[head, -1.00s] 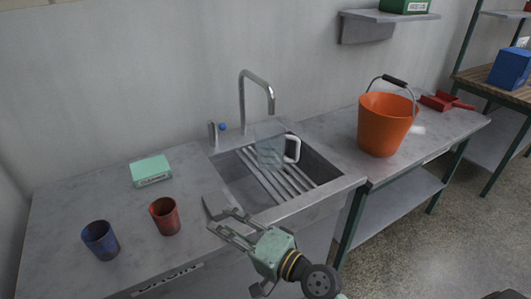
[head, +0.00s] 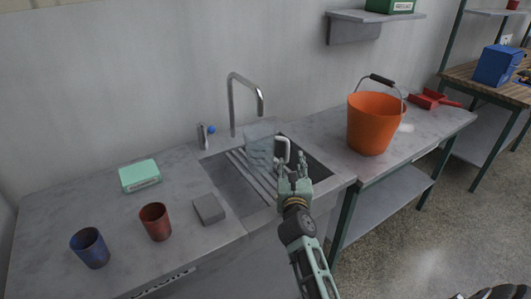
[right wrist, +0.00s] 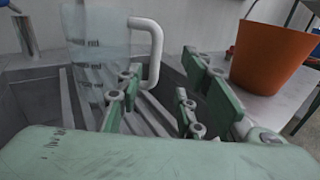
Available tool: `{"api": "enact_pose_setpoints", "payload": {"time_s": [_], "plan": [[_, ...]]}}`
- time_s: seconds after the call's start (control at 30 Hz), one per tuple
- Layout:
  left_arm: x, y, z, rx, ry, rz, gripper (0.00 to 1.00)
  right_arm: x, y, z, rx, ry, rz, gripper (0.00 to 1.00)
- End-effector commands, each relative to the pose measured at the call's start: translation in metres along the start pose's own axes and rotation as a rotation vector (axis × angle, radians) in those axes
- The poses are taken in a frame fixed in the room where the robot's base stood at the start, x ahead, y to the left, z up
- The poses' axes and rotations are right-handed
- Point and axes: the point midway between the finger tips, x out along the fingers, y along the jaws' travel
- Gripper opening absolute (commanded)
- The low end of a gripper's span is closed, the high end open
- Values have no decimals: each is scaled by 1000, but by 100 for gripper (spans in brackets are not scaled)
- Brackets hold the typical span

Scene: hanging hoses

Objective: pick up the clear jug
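The clear jug (head: 259,147) stands upright on the slatted rack in the sink, below the tap. Its white handle (head: 287,148) faces right. The jug also shows in the right wrist view (right wrist: 96,45), with its handle beyond the fingers and, in the picture, between them. My right gripper (head: 293,163) is open and empty, just in front of the handle. Its spread fingers also show in the right wrist view (right wrist: 168,85). I cannot tell whether they touch the handle. My left gripper is not in view.
The tap (head: 234,105) rises behind the jug. An orange bucket (head: 374,124) stands on the bench to the right. A grey block (head: 209,208), a red cup (head: 155,221), a blue cup (head: 90,247) and a green box (head: 139,175) are on the left counter.

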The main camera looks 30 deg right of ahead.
Motion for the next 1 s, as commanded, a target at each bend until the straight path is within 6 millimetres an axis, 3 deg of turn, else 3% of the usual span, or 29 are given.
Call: {"api": "enact_pose_setpoints", "payload": {"time_s": [0.63,0.93,1.0], "plan": [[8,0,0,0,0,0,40,70,7,-1,-3,-1,0,34],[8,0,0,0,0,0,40,75,7,0,-5,-1,1,34],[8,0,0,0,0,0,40,74,7,0,-5,-1,1,30]]}}
